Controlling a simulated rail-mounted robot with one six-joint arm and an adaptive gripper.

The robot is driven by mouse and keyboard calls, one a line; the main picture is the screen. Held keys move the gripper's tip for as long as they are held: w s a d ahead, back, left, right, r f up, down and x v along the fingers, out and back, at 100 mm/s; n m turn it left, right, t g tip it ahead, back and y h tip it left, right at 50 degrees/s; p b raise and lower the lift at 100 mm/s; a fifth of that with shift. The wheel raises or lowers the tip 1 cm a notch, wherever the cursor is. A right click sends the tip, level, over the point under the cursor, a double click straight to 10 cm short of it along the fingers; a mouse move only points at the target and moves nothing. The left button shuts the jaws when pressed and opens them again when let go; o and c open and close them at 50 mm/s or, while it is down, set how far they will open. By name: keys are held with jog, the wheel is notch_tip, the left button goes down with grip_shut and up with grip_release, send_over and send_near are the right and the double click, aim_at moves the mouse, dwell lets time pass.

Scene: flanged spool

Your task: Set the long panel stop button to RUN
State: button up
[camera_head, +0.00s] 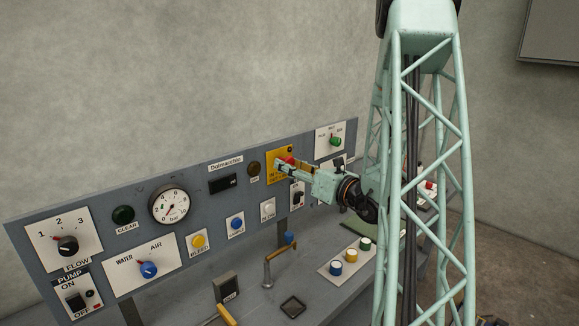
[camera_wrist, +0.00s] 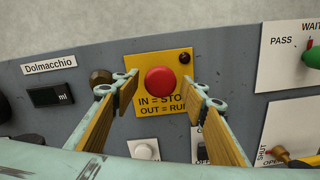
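The stop button is a red mushroom knob (camera_wrist: 160,81) on a yellow plate (camera_wrist: 178,60) lettered "IN = STOP, OUT = RUN" in the wrist view. In the head view the red knob (camera_head: 288,160) is partly covered by my gripper. My gripper (camera_wrist: 158,82) is open, with one wood-toned finger on each side of the knob. A gap shows between each finger and the knob in the wrist view, and nothing is held. I cannot tell from these views whether the knob is in or out.
The long grey panel (camera_head: 200,200) carries a pressure gauge (camera_head: 169,206), knobs and switches. A PASS/WAIT selector (camera_wrist: 310,52) is to the right. Below, the bench holds a lever (camera_head: 268,274) and a three-button plate (camera_head: 349,257).

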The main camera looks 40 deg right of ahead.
jog(key=s, duration=1.2)
dwell(0.7)
dwell(0.7)
